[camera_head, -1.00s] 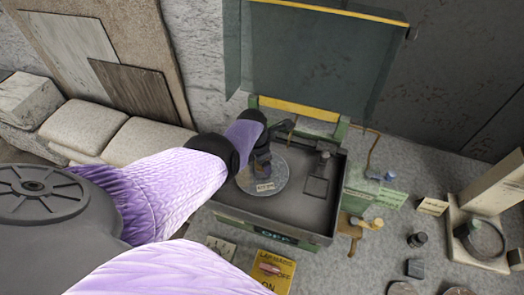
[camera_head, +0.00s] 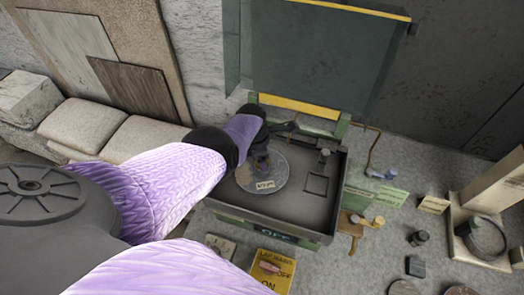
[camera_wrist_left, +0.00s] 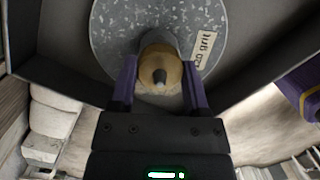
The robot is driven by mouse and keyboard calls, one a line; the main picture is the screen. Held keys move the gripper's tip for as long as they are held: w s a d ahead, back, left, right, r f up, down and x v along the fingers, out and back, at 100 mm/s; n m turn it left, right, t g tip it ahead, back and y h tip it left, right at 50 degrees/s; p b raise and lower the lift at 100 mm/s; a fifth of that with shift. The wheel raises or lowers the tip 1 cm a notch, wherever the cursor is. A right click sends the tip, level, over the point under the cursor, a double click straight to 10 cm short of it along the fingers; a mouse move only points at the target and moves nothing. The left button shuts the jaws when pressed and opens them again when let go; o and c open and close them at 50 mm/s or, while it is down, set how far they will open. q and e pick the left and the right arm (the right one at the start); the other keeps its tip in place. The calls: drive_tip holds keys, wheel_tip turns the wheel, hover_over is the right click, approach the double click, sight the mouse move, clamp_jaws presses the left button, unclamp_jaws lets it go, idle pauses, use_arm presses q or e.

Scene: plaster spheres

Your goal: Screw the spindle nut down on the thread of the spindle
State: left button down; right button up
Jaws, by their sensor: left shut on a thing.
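In the head view the left gripper (camera_head: 261,166) reaches down onto the disc (camera_head: 280,183) and hides the nut. The thread under the nut is hidden.
The disc lies in a dark tray (camera_head: 310,215) with a raised lid (camera_head: 310,55) behind. A yellow switch box (camera_head: 270,270) stands in front. Taps (camera_head: 375,222), small dark blocks (camera_head: 415,267) and a stand (camera_head: 480,240) are at the right.

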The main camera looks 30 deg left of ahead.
use_arm(q)
drive_tip(key=m+g+b, duration=0.1)
drive_tip(key=m+b, duration=0.1)
drive_tip(key=m, duration=0.5)
drive_tip(key=shift+f, duration=0.15)
drive_tip(key=m+b, duration=0.1)
drive_tip(key=m, duration=0.4)
drive_tip(key=shift+g+b, duration=0.4)
drive_tip(key=shift+m, duration=1)
unclamp_jaws()
drive_tip(key=shift+c, duration=1.3)
